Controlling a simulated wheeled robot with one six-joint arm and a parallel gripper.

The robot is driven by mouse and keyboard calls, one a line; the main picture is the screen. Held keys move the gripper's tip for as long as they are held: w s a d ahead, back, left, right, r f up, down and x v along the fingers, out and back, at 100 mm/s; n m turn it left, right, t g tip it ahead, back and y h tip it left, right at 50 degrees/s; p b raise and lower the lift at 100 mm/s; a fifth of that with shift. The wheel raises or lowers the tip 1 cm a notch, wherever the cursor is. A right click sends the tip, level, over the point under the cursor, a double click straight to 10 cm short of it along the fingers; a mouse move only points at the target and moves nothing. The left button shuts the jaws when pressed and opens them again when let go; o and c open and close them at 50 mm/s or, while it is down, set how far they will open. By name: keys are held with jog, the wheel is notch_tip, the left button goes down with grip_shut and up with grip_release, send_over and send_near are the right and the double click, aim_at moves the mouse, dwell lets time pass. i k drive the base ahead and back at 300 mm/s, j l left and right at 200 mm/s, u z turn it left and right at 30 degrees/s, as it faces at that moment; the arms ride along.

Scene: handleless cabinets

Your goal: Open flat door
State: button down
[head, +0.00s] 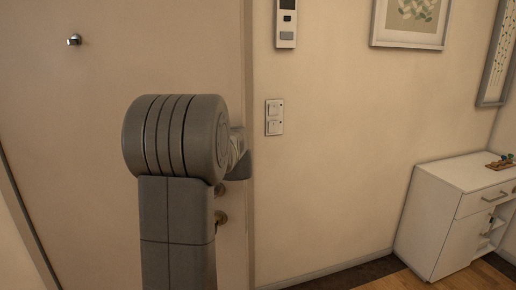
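The flat door (75,130) is a plain pale beige panel filling the left of the head view. It looks shut against the frame strip (249,60) on its right side. A small metal peephole or knob (74,40) sits high on it. Two brass-coloured round fittings, an upper one (220,189) and a lower one (221,217), show near its right edge, partly covered by my arm. No handle is clearly visible. My grey arm stands in front of the door's right part. My gripper is not visible; the arm may be hiding it.
An intercom panel (286,22) and a switch plate (274,117) are on the wall right of the door. A white cabinet (431,215) stands at the right with small items on top. Framed pictures hang above. Some bare wooden floor (385,280) shows at the bottom right.

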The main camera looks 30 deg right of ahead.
aim_at(63, 108)
jog(key=l+z, duration=0.2)
jog(key=l, duration=0.55)
jog(key=i+l, duration=0.1)
jog(key=l, duration=0.2)
jog(key=i+l, duration=0.1)
jog(key=l, duration=0.15)
jog(key=i+l, duration=0.1)
jog(key=l, duration=0.2)
